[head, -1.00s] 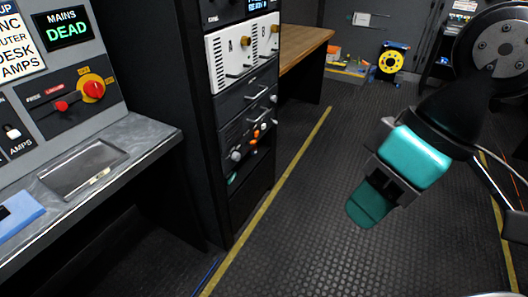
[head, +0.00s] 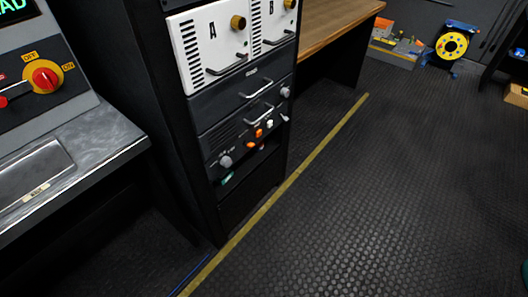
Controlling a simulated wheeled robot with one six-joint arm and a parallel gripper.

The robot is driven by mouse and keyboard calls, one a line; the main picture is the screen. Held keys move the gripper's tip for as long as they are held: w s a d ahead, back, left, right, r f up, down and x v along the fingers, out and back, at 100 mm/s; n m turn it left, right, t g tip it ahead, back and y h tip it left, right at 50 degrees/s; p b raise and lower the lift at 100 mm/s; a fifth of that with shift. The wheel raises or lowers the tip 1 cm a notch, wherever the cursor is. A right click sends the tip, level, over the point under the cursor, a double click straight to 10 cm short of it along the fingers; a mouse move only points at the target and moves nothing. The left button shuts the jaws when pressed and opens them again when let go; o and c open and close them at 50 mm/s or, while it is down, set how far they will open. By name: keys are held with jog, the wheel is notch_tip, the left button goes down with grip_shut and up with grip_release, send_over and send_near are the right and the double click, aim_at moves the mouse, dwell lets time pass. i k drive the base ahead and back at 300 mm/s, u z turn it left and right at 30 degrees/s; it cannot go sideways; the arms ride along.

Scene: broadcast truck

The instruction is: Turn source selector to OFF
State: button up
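A red rotary knob (head: 43,77) on a yellow plate marked OFF and ON sits on the sloped grey console (head: 75,30) at the left. A smaller red handle (head: 4,101) is cut by the left edge beside it. I cannot tell which of these is the source selector, as no such label is readable. A teal sliver (head: 525,273) at the lower right edge seems to be part of my gripper. It is far from the console, and its fingers are out of the picture.
A grey ledge (head: 105,145) juts out below the console. A black rack (head: 180,140) with white A and B units stands right of it. A wooden bench (head: 325,20) and a yellow reel (head: 452,46) are behind. The dark floor (head: 400,190) at the right is clear.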

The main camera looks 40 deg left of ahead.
aim_at(226, 162)
jog(key=i, duration=0.7)
jog(key=u, duration=0.75)
jog(key=i, duration=0.55)
jog(key=u, duration=0.5)
